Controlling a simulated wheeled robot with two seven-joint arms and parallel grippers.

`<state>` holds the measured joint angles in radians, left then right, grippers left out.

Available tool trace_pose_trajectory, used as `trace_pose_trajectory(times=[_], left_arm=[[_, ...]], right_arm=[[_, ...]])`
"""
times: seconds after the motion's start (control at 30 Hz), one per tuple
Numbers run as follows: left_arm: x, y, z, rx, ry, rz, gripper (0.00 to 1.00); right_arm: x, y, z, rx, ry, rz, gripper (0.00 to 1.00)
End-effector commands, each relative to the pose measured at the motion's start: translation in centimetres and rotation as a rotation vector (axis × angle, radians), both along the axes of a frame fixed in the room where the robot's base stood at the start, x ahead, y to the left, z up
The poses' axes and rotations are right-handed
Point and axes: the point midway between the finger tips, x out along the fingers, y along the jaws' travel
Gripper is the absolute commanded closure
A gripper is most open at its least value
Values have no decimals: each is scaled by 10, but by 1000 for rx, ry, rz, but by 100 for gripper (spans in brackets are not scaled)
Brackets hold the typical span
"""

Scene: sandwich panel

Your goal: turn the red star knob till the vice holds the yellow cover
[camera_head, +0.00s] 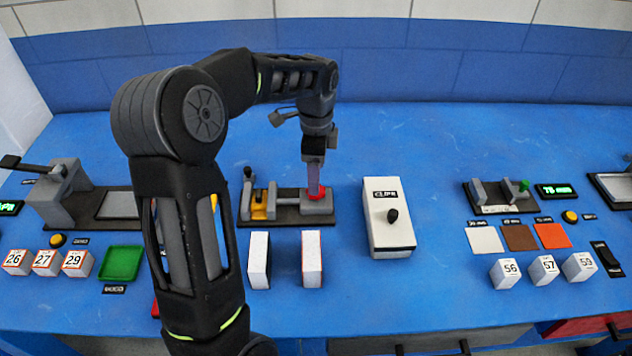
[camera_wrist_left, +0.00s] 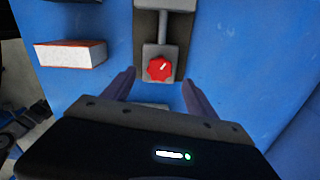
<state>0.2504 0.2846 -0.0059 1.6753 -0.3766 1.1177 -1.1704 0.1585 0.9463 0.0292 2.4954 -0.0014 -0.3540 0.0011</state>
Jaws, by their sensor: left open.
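The red star knob (camera_wrist_left: 159,67) sits on the grey end block of the vice in the left wrist view, with a small white mark on its face. In the head view a bit of the red knob (camera_head: 317,192) shows beside my fingers. The vice (camera_head: 287,211) lies on the blue table, with the yellow cover (camera_head: 261,207) at its left end by the grey jaws. My left gripper (camera_head: 315,178) points down over the knob. In the left wrist view its fingers (camera_wrist_left: 158,85) are apart, one to each side of the knob, with nothing between them. My right gripper is not in view.
Two white blocks (camera_head: 259,260) (camera_head: 312,258) stand in front of the vice. A white box with a black knob (camera_head: 389,217) stands to its right. A green tray (camera_head: 121,263) and numbered blocks lie left, and a second vice (camera_head: 495,197) lies right.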

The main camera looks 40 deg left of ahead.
Motion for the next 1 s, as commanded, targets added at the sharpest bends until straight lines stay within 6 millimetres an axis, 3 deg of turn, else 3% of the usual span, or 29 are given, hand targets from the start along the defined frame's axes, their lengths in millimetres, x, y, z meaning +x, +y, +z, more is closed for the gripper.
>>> trace_pose_trajectory(times=[0.2, 0.83, 1.0], left_arm=[[0, 0, 28, 0, -1, 0, 34], [0, 0, 33, 0, 1, 1, 34], [0, 0, 49, 0, 0, 1, 34]], right_arm=[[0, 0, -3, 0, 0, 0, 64], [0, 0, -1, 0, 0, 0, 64], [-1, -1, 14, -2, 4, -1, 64]])
